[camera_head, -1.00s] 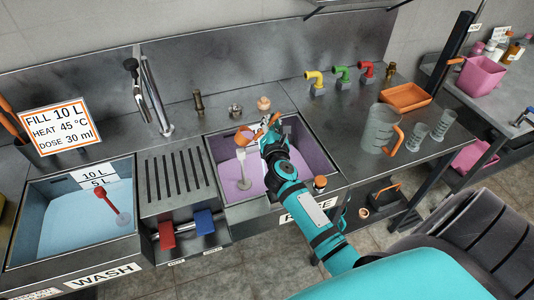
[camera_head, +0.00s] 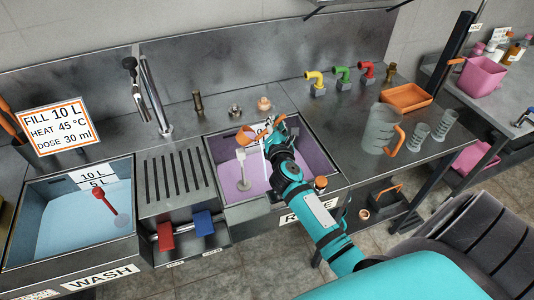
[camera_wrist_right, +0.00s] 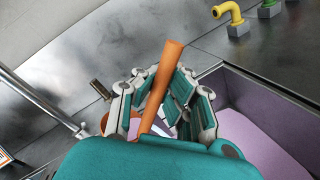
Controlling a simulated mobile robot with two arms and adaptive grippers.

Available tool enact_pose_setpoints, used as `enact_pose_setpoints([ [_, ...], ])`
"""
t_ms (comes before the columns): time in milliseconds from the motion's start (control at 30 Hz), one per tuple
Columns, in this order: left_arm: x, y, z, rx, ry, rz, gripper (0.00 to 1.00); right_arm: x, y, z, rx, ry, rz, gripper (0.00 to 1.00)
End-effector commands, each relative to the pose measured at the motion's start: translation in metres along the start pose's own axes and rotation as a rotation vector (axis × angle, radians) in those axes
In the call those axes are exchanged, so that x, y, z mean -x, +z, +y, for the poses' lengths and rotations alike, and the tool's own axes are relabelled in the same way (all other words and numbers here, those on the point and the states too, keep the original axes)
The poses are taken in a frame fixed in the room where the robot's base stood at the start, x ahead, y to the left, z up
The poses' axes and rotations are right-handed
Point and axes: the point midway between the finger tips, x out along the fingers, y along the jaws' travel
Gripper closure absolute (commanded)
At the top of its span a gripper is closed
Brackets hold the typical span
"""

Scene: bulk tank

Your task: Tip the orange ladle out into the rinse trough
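My right gripper (camera_head: 277,134) is over the back of the rinse trough (camera_head: 328,163), a sink with a lilac inside. It is shut on the orange handle of the orange ladle (camera_wrist_right: 163,88), with its fingers on both sides of the handle in the wrist view (camera_wrist_right: 160,105). The ladle's bowl (camera_head: 246,136) shows left of the gripper, above the trough. In the wrist view the bowl is mostly hidden behind the fingers, and I cannot tell what is in it. My left gripper is out of view.
A pale upright pipe (camera_head: 242,170) stands in the trough. The wash sink (camera_head: 60,185) with a red-handled tool (camera_head: 112,203) is at left. A clear jug (camera_head: 380,130), tumblers (camera_head: 419,137) and an orange tray (camera_head: 407,96) stand on the right counter.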

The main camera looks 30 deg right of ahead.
Motion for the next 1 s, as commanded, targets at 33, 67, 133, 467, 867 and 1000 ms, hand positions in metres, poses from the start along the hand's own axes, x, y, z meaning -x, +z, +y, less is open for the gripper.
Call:
enact_pose_setpoints([
  [33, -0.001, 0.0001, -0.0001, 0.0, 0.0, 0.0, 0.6, -0.0001, 0.0003, -0.0007, -0.006, 0.001, 0.0, 1.0],
  [67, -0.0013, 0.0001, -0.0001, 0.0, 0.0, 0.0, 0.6, -0.0002, 0.0003, -0.0011, -0.01, 0.0, 0.0, 1.0],
  [133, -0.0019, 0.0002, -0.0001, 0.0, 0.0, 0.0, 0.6, -0.0002, 0.0004, -0.0019, -0.018, 0.0, 0.001, 1.0],
  [467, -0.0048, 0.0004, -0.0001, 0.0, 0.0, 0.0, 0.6, -0.0005, 0.0012, -0.0055, -0.052, -0.001, 0.004, 1.0],
  [867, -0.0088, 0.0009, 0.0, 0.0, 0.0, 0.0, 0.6, -0.0009, 0.0015, -0.0093, -0.095, -0.003, 0.008, 1.0],
  [1000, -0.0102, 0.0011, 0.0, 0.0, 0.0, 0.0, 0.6, -0.001, 0.0013, -0.0105, -0.111, -0.004, 0.009, 1.0],
])
